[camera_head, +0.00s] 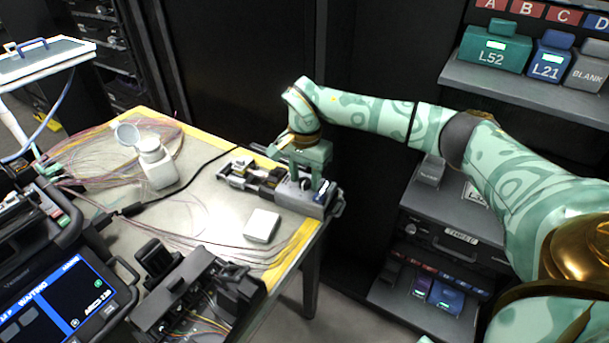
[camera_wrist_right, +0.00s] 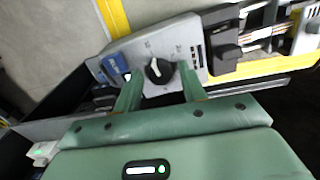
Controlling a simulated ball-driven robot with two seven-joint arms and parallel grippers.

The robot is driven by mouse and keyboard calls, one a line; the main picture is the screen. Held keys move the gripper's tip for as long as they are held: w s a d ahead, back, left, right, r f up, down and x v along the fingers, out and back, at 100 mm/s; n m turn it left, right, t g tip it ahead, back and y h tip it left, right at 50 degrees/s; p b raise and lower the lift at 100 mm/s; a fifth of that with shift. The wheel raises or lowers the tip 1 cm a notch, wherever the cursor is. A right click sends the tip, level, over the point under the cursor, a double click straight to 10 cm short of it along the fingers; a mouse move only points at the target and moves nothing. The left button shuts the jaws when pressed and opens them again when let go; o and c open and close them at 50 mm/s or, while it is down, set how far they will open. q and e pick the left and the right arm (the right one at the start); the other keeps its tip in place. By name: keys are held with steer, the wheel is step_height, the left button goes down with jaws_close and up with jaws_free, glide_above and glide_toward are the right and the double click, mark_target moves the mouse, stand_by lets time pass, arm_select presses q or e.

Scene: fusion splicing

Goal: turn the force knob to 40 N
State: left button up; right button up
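The force knob (camera_wrist_right: 157,71) is a round black dial with a white pointer mark, set in the grey top of a device. In the right wrist view its pointer leans up and slightly left; the scale marks around it are too small to read. The device (camera_head: 288,197) sits at the table's right corner in the head view. My right gripper (camera_wrist_right: 159,76) is open, its two green fingers either side of the knob with gaps visible. In the head view the right gripper (camera_head: 307,176) points down over the device and hides the knob. My left gripper is not in view.
A blue part (camera_wrist_right: 116,65) sits left of the knob on the device. A small white box (camera_head: 262,226) and a white bottle (camera_head: 157,164) stand on the table (camera_head: 205,200). Loose fibres cross the table. A dark rack with labelled modules (camera_head: 495,50) stands behind my right arm.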

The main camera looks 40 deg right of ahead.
steer(key=c, duration=0.7)
steer(key=shift+o, duration=0.2)
steer(key=shift+r, duration=0.1)
